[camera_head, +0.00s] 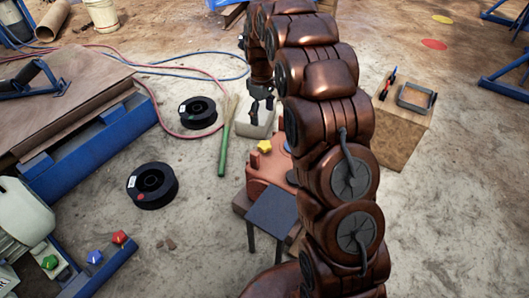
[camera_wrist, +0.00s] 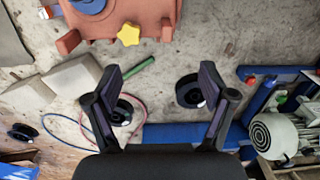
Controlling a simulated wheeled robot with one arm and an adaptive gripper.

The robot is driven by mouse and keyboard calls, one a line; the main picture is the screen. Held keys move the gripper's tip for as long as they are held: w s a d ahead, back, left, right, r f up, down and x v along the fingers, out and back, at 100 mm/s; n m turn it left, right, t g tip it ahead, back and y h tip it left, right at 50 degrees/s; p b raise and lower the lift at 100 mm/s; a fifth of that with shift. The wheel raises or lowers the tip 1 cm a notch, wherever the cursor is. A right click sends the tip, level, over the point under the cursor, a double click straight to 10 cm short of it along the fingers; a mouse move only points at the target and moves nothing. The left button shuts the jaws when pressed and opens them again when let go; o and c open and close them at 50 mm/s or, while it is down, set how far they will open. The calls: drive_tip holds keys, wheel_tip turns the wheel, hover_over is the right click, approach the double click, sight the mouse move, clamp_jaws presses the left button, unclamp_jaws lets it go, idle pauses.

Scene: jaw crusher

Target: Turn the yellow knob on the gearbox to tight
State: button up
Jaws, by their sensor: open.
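The yellow knob (camera_head: 265,146) sits on the orange-red gearbox (camera_head: 268,177), partly hidden behind my arm in the head view. In the wrist view the star-shaped yellow knob (camera_wrist: 129,34) is at the top middle, at the near edge of the gearbox (camera_wrist: 105,17). My gripper (camera_wrist: 166,78) is open and empty, its two fingers spread below the knob in that view and apart from it. In the head view my gripper (camera_head: 262,98) hangs behind the gearbox, above the pale block. Any tight marking on the gearbox is too small to read.
A grey stool (camera_head: 272,212) stands in front of the gearbox. A green bat-like stick (camera_head: 226,140) and black spools (camera_head: 152,185) lie on the floor to the left. A wooden box (camera_head: 400,130) with tools stands right. A blue-framed bench (camera_head: 75,130) is left.

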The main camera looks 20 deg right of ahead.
drive_tip(key=n+b, duration=0.2)
drive_tip(key=b, duration=0.4)
hover_over(265, 145)
wheel_tip(265, 145, down, 15)
drive_tip(key=shift+f, duration=0.2)
wheel_tip(265, 145, down, 7)
drive_tip(key=b, duration=0.2)
drive_tip(key=shift+f+b, duration=0.2)
drive_tip(key=shift+b, duration=0.15)
drive_tip(key=shift+c, duration=0.4)
drive_tip(key=c, duration=1.1)
drive_tip(key=shift+o, duration=0.2)
